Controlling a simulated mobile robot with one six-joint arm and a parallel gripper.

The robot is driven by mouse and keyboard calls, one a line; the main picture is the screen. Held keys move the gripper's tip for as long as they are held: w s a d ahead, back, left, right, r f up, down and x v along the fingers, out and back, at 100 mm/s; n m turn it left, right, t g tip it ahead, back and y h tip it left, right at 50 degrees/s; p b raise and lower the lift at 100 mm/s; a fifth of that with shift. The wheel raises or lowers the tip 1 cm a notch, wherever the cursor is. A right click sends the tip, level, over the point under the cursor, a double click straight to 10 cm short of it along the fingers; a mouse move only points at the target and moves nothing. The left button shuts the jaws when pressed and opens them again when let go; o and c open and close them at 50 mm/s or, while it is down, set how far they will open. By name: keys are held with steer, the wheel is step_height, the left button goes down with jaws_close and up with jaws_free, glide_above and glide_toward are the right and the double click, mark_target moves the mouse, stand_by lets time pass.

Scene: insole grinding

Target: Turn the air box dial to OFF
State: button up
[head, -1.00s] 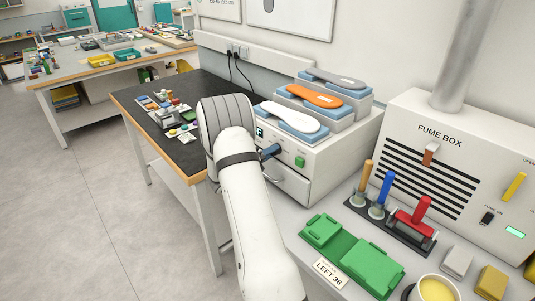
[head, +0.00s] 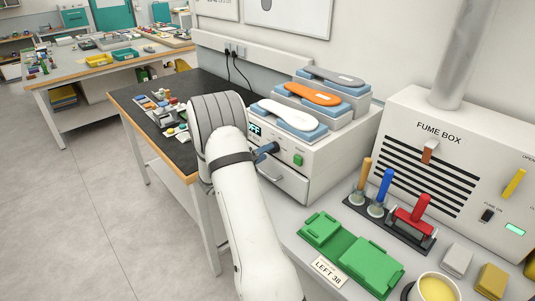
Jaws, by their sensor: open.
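The air box (head: 325,165) is a white unit on the bench in the middle of the head view. Its small display (head: 255,130) is partly behind my arm, and the visible letters end in "FF". A green button (head: 298,160) sits on the front. A dark blue part (head: 267,149) juts out beside my arm, in front of the box; I cannot tell if it is the dial or part of my gripper. I cannot make out the dial clearly. My arm stands in front of the box's left side, and I cannot make out my gripper's fingers.
Insoles on blue blocks (head: 288,119) sit on the air box. To the right stand the fume box (head: 440,170), a rack with a red clamp (head: 412,217), a green mould (head: 370,265) and a yellow-filled cup (head: 436,289). The dark bench (head: 185,155) holds small parts. The left floor is clear.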

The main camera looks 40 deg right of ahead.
steer(key=shift+s+a+b, duration=0.2)
steer(key=shift+a+b, duration=0.4)
steer(key=shift+a, duration=2.05)
steer(key=s+a+r+m+g+y, duration=0.1)
steer(key=s+a+r+m+y, duration=0.15)
steer(key=s+m, duration=0.25)
steer(key=s+a+r+m+g+y+b, duration=0.1)
steer(key=s+a+r+m+y, duration=0.1)
steer(key=s+a+m+y, duration=0.3)
steer(key=s+a+r+m+g+y, duration=0.1)
steer(key=s+a+r+m, duration=0.1)
steer(key=s+m, duration=0.4)
steer(key=s+a+m+t+y, duration=0.2)
steer(key=s+a+m+y, duration=0.2)
steer(key=a, duration=0.5)
steer(key=s+a+r+m+t+y+b, duration=0.1)
steer(key=s+a+m+t+y, duration=0.2)
steer(key=s+a+m+y, duration=0.2)
steer(key=shift+s+a+r+m, duration=0.25)
steer(key=shift+s+a+m, duration=1.1)
steer(key=shift+a+m, duration=1.3)
steer(key=shift+d+m+y, duration=0.25)
steer(key=shift+d, duration=0.05)
